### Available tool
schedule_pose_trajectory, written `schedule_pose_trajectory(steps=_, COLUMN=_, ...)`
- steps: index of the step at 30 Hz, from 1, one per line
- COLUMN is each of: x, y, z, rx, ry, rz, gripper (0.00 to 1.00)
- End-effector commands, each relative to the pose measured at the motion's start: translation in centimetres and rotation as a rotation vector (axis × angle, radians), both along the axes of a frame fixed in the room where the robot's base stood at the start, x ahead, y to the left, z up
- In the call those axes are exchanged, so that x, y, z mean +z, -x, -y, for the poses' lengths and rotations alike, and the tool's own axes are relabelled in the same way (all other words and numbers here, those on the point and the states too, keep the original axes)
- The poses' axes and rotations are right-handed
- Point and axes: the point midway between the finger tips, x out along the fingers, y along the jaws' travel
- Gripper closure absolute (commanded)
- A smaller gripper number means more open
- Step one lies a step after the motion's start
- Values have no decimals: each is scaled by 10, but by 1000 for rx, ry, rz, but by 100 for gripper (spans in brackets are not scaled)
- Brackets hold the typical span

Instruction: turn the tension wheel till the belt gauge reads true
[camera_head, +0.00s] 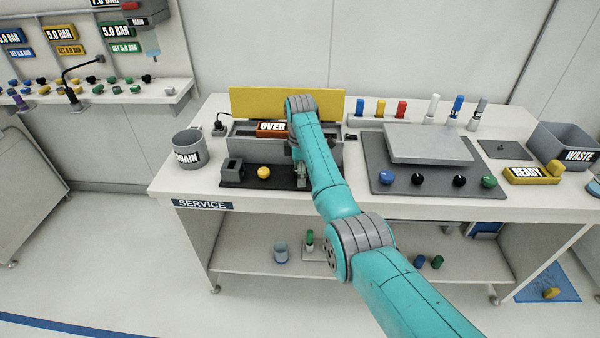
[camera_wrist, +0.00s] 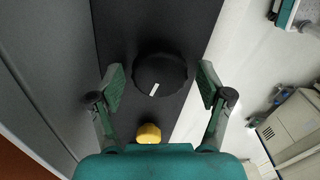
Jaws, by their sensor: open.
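A black round wheel (camera_wrist: 160,72) with a white mark on its top lies on a dark mat in the wrist view. My gripper (camera_wrist: 161,84) is open, with one finger on each side of the wheel and a gap on both sides. In the head view my gripper (camera_head: 302,176) hangs over the right end of the dark mat, and the wheel cannot be made out there. Behind it, an orange sign (camera_head: 271,127) on the grey machine (camera_head: 325,152) reads "OVER"; my arm covers its right side. No gauge needle can be made out.
A yellow knob (camera_head: 264,172) sits left of my gripper on the mat; it also shows in the wrist view (camera_wrist: 149,133). A drain pot (camera_head: 188,150) stands further left. A grey plate (camera_head: 428,143) and several coloured knobs occupy the bench's right side.

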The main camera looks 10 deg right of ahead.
Motion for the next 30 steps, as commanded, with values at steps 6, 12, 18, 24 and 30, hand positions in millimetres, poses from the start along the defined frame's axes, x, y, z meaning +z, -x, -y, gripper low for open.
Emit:
schedule_pose_trajectory(steps=6, x=0, y=0, z=0, rx=0, ry=0, rz=0, gripper=32)
schedule_pose_trajectory(steps=12, x=0, y=0, z=0, rx=0, ry=0, rz=0, gripper=82)
schedule_pose_trajectory(steps=18, x=0, y=0, z=0, rx=-5, ry=0, rz=0, gripper=82)
schedule_pose_trajectory(steps=24, x=0, y=0, z=0, rx=-53, ry=0, rz=0, gripper=82)
schedule_pose_trajectory(steps=30, x=0, y=-1, z=0, rx=-176, ry=0, rz=0, gripper=82)
